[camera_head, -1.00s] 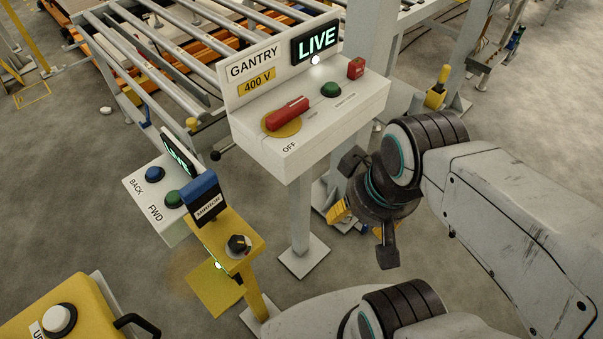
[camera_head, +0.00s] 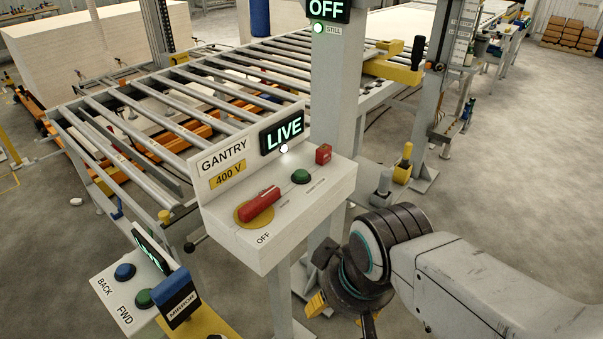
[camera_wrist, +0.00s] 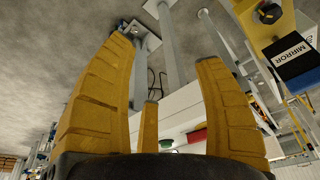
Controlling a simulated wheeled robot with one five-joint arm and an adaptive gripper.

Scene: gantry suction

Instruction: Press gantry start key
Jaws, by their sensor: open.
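The white gantry box (camera_head: 280,232) stands on a post in the middle of the head view, marked GANTRY and 400 V. A green button (camera_head: 300,176) sits on its top between a red handle (camera_head: 260,204) and a small red block (camera_head: 323,153). The handle points along a yellow disc near the word OFF. The box sign (camera_head: 283,132) reads LIVE. My gripper (camera_head: 330,310) hangs right of and below the box, partly cut off by the lower edge. In the wrist view my gripper (camera_wrist: 165,58) is open and empty, with the box (camera_wrist: 180,112) beyond its yellow fingers.
A BACK/FWD box (camera_head: 120,305) with blue and green buttons stands lower left, beside a blue MIRROR block (camera_head: 178,298). A roller conveyor (camera_head: 190,100) runs behind. A post carries an OFF/STILL sign (camera_head: 328,10). Open floor (camera_head: 510,190) lies right.

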